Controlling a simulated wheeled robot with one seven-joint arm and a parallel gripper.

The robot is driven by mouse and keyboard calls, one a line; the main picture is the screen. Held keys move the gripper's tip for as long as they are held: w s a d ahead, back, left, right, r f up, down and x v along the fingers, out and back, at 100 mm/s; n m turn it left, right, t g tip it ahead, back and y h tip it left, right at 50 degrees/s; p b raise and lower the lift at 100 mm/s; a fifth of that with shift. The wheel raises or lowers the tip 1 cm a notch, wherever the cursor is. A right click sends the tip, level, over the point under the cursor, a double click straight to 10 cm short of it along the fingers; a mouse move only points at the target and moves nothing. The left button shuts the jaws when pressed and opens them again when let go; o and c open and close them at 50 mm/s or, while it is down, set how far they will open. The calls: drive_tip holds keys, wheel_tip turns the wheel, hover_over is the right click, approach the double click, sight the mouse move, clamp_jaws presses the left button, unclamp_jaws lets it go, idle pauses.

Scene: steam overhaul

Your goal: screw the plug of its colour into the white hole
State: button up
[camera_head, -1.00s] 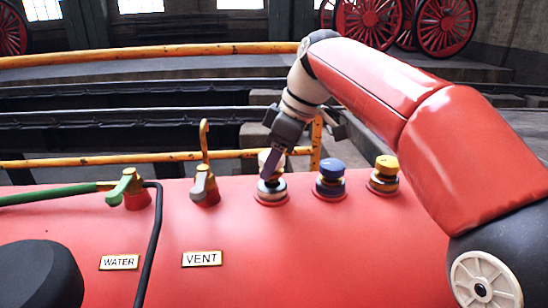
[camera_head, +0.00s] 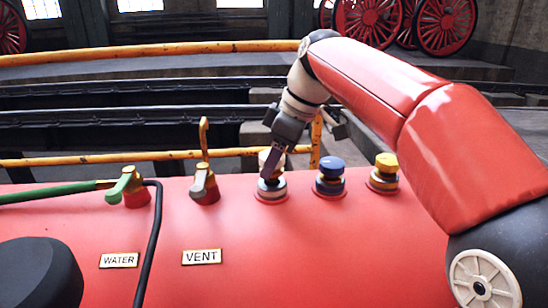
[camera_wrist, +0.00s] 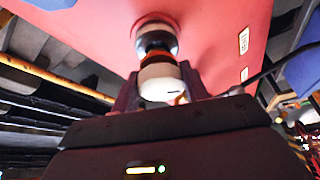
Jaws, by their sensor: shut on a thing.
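The white plug (camera_wrist: 163,82) is between the two fingers of my gripper (camera_head: 271,167) in the wrist view. Its white cap has a dark mark, and orange-brown and dark bands show beyond the cap. The plug stands in line with the white-ringed hole (camera_wrist: 157,27) on the red boiler. In the head view the plug sits at the hole's collar (camera_head: 271,194), partly hidden by a finger. How deep its thread sits in the hole cannot be told.
A blue-capped plug (camera_head: 331,168) and a yellow-capped plug (camera_head: 385,168) stand in fittings to the right. To the left are the vent valve (camera_head: 204,185), the green-handled water valve (camera_head: 127,185) and a black pipe (camera_head: 150,240). A yellow rail (camera_head: 110,160) runs behind.

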drive_tip(key=shift+f, duration=0.15)
drive_tip(key=shift+f+b, duration=0.35)
drive_tip(key=shift+f, duration=0.05)
drive_tip(key=shift+f+b, duration=0.3)
drive_tip(key=shift+f, duration=0.15)
idle(0.8)
drive_tip(key=o, duration=1.1)
drive_tip(key=shift+c, duration=0.7)
